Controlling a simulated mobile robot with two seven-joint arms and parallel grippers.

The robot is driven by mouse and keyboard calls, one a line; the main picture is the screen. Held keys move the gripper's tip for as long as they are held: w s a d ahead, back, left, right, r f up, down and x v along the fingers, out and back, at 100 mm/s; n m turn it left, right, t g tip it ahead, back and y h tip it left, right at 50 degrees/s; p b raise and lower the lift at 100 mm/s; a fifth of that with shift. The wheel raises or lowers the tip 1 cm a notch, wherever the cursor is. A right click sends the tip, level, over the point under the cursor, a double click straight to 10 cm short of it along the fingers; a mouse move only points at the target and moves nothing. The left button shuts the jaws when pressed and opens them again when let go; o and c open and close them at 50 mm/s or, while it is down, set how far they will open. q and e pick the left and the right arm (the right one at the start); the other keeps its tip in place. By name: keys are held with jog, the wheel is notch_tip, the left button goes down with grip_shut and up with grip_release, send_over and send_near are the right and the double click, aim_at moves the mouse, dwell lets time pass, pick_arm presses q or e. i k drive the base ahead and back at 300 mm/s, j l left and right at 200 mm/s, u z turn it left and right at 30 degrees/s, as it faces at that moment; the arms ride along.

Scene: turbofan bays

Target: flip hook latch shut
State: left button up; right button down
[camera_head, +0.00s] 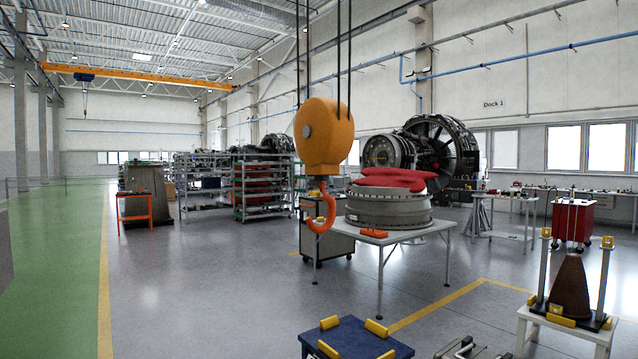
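An orange crane hook (322,207) hangs below a large yellow-orange hook block (324,136), which is held by dark cables from above. The hook hangs in front of a table, with nothing seen hanging from it. A small yellow piece, perhaps the latch (319,220), shows at the hook's opening; I cannot tell whether it is open or shut. Neither of my grippers is in view.
A white table (383,240) behind the hook bears a grey engine ring (389,208) with red covers. A blue stand (356,338) with yellow blocks is at the bottom front. A stand with posts (572,325) is at right. Open floor lies to the left.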

aim_at(316, 193)
jog(key=i+l, duration=0.15)
jog(key=i, duration=0.5)
jog(key=i+l, duration=0.1)
jog(key=i, duration=0.5)
jog(key=i+l, duration=0.15)
jog(key=i, duration=0.5)
